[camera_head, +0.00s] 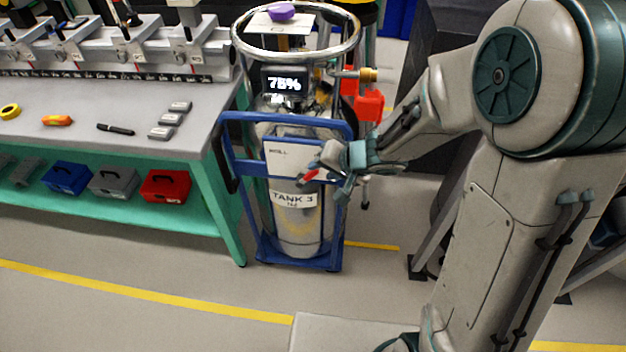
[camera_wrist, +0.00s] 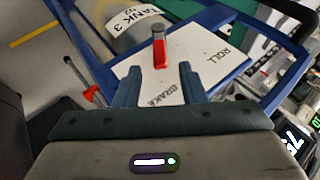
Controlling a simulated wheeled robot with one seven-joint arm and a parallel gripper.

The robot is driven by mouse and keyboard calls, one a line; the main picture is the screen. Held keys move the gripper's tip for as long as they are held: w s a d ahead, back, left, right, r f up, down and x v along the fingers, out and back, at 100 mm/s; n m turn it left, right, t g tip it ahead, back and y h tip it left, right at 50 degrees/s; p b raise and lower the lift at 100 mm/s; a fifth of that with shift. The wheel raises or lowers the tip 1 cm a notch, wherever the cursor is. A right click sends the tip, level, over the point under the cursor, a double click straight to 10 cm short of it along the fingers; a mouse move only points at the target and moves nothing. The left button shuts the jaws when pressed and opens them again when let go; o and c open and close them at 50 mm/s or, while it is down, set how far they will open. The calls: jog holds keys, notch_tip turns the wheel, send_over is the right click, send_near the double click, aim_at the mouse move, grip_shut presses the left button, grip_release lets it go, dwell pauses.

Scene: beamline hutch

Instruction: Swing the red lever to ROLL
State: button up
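The red lever (camera_wrist: 160,52) has a grey end and stands out from a white label plate (camera_wrist: 205,62) in the wrist view. The plate reads ROLL on the right and BRAKE nearer my gripper. The lever lies between these words, not clearly at either. It shows in the head view as a small red piece (camera_head: 309,174), partly hidden by my gripper. My gripper (camera_wrist: 158,72) is open, its two fingers over the plate on either side of the lever's line, with gaps showing. I cannot tell how deep the lever sits between them.
The plate is on a blue cart (camera_head: 243,167) carrying the TANK 3 cylinder (camera_head: 297,225), with a metal ring (camera_head: 240,42) on top. A green-framed bench (camera_head: 90,110) stands close on the left. A red-ended rod (camera_wrist: 85,94) projects beside the plate. Floor in front is clear.

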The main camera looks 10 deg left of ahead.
aim_at(315, 173)
jog(key=b+x, duration=0.3)
jog(key=x, duration=0.3)
grip_shut()
